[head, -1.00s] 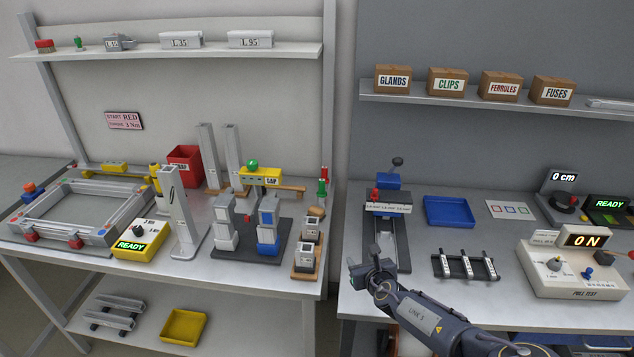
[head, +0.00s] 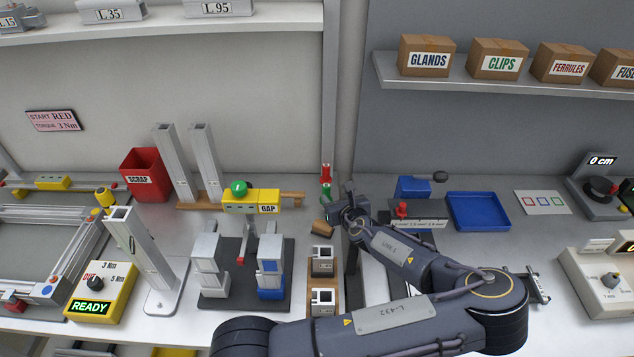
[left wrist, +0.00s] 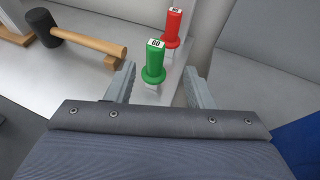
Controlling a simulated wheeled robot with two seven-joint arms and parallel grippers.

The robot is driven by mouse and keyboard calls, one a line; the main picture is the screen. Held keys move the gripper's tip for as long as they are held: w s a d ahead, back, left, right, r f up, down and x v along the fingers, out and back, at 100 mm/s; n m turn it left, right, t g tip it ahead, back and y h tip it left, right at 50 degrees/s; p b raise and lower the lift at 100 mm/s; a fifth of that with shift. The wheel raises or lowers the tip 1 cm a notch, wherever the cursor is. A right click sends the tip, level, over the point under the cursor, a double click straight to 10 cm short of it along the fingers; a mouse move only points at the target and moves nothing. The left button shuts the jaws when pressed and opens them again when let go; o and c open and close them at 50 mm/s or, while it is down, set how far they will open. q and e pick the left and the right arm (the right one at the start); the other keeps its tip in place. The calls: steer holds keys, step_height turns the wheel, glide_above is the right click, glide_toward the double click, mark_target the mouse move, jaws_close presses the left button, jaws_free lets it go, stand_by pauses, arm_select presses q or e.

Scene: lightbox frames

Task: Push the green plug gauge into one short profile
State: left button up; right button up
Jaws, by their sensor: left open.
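The green plug gauge (head: 326,190) stands upright near the back right edge of the left bench. In the left wrist view it (left wrist: 153,66) has a white "60" top and stands between my open left fingers, with visible gaps on both sides. My left gripper (head: 342,192) is beside it in the head view. A red plug gauge (head: 326,172) stands just behind it, also seen in the left wrist view (left wrist: 172,28). Two short profiles (head: 322,255) (head: 322,298) stand with open ends up in a wooden holder (head: 313,281) nearer the front. My right gripper is not in view.
A mallet-like tool (left wrist: 92,38) lies left of the green gauge in the wrist view. The dark fixture (head: 240,290) with grey and blue blocks stands left of the wooden holder. A blue tray (head: 478,226) lies on the right bench. My arm covers part of the right bench.

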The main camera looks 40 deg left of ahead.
mark_target(328, 192)
arm_select(q)
steer(key=shift+b+x, duration=0.35)
steer(key=shift+x, duration=0.8)
steer(key=x, duration=0.2)
steer(key=b+x, duration=0.1)
steer(key=x, duration=0.1)
steer(key=shift+s+a+f, duration=0.2)
steer(key=shift+a+f, duration=0.15)
steer(key=shift+a, duration=0.1)
steer(key=shift+w+a, duration=0.25)
steer(key=shift+a, duration=0.05)
jaws_close()
